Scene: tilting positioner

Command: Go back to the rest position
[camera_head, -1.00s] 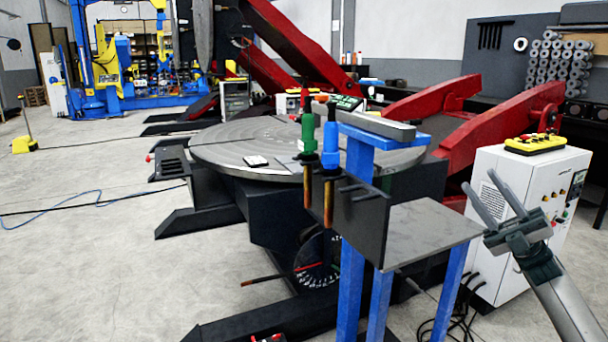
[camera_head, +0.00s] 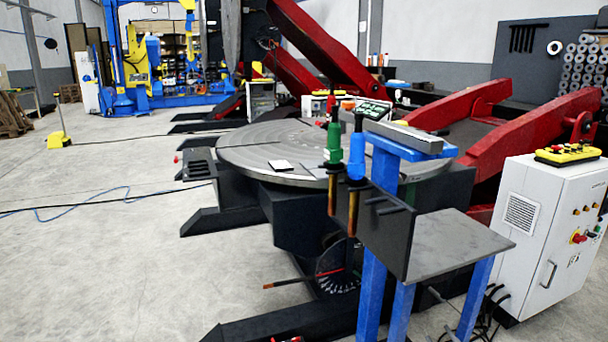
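Neither of my grippers shows in the head view now, and no part of my arms can be made out. The tilting positioner's round grey table (camera_head: 250,155) lies about level on its dark base. In front of it stands a blue-legged stand (camera_head: 372,295) with a grey plate (camera_head: 455,243) on top. A green-handled tool (camera_head: 333,143) and a blue-handled tool (camera_head: 357,152) hang upright in a dark bracket at the stand. A small white item (camera_head: 281,165) lies on the round table.
A white control cabinet (camera_head: 522,245) with a yellow-and-black pendant (camera_head: 567,155) on top stands at the right. Cables lie on the floor beside it. Red positioner arms (camera_head: 475,107) rise behind.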

